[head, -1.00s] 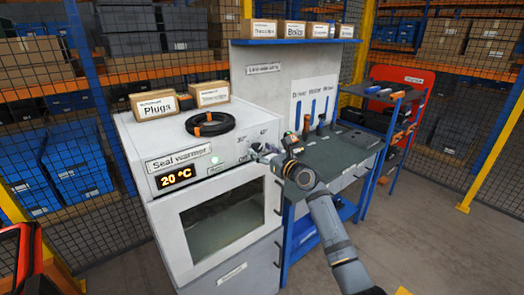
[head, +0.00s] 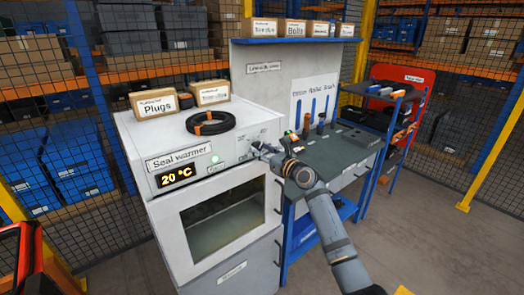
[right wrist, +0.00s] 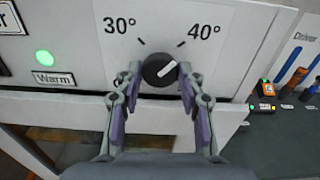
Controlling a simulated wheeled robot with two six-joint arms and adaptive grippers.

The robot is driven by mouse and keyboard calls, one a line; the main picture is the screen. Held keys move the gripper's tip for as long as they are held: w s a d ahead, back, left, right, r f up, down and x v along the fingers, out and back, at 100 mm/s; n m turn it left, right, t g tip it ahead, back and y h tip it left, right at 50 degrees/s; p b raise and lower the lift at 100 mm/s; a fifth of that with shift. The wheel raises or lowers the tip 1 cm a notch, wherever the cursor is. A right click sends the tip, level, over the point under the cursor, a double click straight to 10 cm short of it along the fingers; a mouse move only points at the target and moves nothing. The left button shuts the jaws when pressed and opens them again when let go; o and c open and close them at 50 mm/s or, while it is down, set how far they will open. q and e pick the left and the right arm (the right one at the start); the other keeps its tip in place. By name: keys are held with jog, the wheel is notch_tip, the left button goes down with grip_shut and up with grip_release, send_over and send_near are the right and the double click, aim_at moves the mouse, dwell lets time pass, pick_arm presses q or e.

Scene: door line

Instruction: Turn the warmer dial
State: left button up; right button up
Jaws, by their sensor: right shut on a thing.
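The seal warmer (head: 165,215) is a white cabinet with a glass door and a display (head: 176,177) reading 20 °C. Its black dial (right wrist: 158,70) shows in the right wrist view, between the 30° and 40° marks. The dial's white pointer slants up and right, toward the 40° side. My right gripper (right wrist: 160,77) has its fingers on either side of the dial and is shut on it. A green lamp (right wrist: 44,58) is lit above the Warm label. My left gripper is not in view.
A black ring coil (head: 211,122) and two cartons, one labelled Plugs (head: 157,105), sit on top of the warmer. A workbench (head: 345,147) with upright tools stands to its right. The floor (head: 420,230) at the right is clear.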

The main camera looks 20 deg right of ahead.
jog(key=n, duration=0.3)
jog(key=shift+f+n, duration=0.1)
jog(key=shift+n, duration=0.3)
jog(key=n+b, duration=0.1)
jog(key=n, duration=0.2)
jog(key=shift+n, duration=0.4)
jog(key=n+b, duration=0.2)
jog(key=n, duration=0.2)
jog(key=shift+f, duration=0.1)
jog(key=n+b, duration=0.2)
jog(key=n, duration=0.3)
jog(key=shift+b, duration=0.35)
jog(key=n+b, duration=0.3)
jog(key=n, duration=0.2)
jog(key=shift+f, duration=0.1)
jog(key=n+b, duration=0.3)
jog(key=n, duration=0.2)
jog(key=n+b, duration=0.2)
jog(key=n, duration=0.2)
jog(key=n+b, duration=0.2)
jog(key=n, duration=0.2)
jog(key=shift+n, duration=0.5)
